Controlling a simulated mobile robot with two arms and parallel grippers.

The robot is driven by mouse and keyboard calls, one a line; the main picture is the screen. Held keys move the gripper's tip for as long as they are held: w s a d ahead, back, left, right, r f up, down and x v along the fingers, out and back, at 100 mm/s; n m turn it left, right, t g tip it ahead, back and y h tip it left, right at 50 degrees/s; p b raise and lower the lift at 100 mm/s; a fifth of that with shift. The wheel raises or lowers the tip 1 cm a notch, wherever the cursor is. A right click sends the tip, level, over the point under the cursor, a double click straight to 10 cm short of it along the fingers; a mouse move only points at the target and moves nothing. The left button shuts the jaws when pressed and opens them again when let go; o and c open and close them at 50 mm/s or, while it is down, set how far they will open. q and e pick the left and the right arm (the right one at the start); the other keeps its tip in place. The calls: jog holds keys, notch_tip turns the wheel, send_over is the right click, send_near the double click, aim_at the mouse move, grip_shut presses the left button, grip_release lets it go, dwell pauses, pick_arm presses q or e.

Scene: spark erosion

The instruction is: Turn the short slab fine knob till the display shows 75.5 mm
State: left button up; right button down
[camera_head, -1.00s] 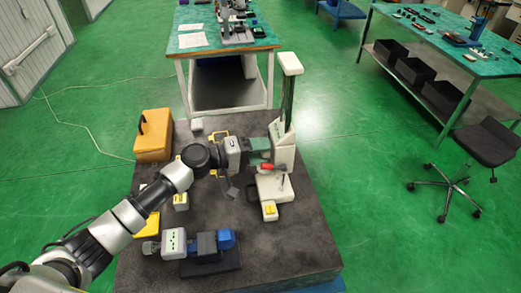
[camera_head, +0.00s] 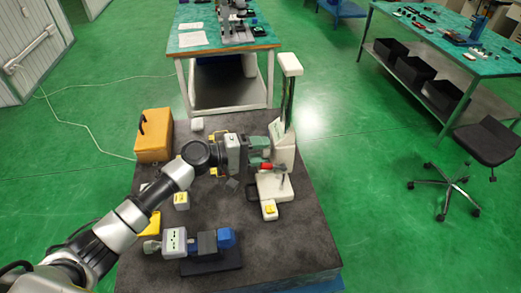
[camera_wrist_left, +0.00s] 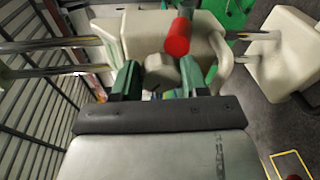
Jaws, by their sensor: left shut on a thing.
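The white measuring stand (camera_head: 284,150) with its upright column stands on the dark granite slab, at the slab's far right. My left gripper (camera_head: 262,153) reaches it from the left at the carriage. In the left wrist view, the green fingers of my left gripper (camera_wrist_left: 160,80) are shut on a small pale grey knob (camera_wrist_left: 161,71), in front of the pale carriage housing (camera_wrist_left: 140,35). A red-ended lever (camera_wrist_left: 178,38) sits just above the knob; it also shows in the head view (camera_head: 266,167). I cannot see a readable display. My right gripper is not in view.
The slab's front right is clear. A teal bench (camera_head: 222,42) stands behind, another at right with a chair (camera_head: 489,143).

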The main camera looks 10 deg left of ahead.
pick_arm(q)
jog(key=o, duration=0.6)
jog(key=shift+f, duration=0.1)
jog(key=shift+o, duration=0.2)
jog(key=b+v, duration=0.5)
jog(key=v, duration=0.6)
